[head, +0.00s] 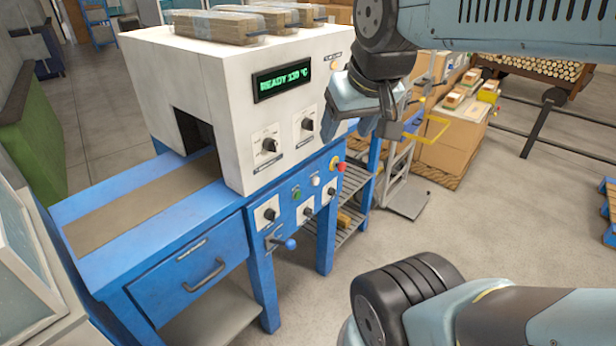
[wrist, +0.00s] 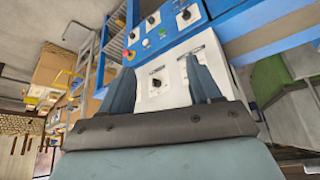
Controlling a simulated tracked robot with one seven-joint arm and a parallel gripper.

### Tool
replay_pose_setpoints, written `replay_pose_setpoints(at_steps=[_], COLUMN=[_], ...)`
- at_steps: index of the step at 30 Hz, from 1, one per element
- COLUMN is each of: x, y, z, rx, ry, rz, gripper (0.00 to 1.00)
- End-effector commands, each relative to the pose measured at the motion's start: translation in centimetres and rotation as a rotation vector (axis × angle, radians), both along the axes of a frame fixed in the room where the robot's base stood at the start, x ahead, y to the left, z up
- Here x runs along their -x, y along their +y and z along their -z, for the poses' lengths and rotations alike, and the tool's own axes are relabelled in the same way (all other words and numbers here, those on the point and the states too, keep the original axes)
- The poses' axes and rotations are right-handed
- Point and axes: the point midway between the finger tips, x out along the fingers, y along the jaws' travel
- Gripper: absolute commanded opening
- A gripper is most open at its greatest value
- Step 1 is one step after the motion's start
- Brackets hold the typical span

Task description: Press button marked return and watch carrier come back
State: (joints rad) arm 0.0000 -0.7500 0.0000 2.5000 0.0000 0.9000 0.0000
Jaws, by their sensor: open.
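The blue front panel has a green button (head: 296,194), a white button (head: 315,181) and a red mushroom button (head: 337,165). Their labels are too small to read, so I cannot tell which is marked return. The red button also shows in the wrist view (wrist: 126,53). A brown belt (head: 140,205) runs into the machine's dark opening; I cannot make out a carrier. My gripper (wrist: 160,64) is open and empty, in front of the machine's knobs, apart from the buttons.
Knobs and a blue-handled lever (head: 290,243) stick out from the bench front. Wrapped board stacks (head: 215,27) lie on top of the machine. A hand truck (head: 402,190) and cardboard boxes (head: 455,140) stand to the right. The floor in front is clear.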

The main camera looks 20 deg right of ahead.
Motion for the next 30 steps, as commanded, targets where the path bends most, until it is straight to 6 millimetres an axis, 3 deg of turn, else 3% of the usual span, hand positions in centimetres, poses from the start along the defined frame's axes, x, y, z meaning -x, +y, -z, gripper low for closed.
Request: replay_pose_setpoints(at_steps=[4,23,30], x=[0.00,0.00,0.00], y=[0.00,0.00,0.00], z=[0.00,0.00,0.00], rx=[0.000,0.000,0.000], ry=[0.000,0.000,0.000], rz=[0.000,0.000,0.000], gripper=[0.62,0.01,0.00])
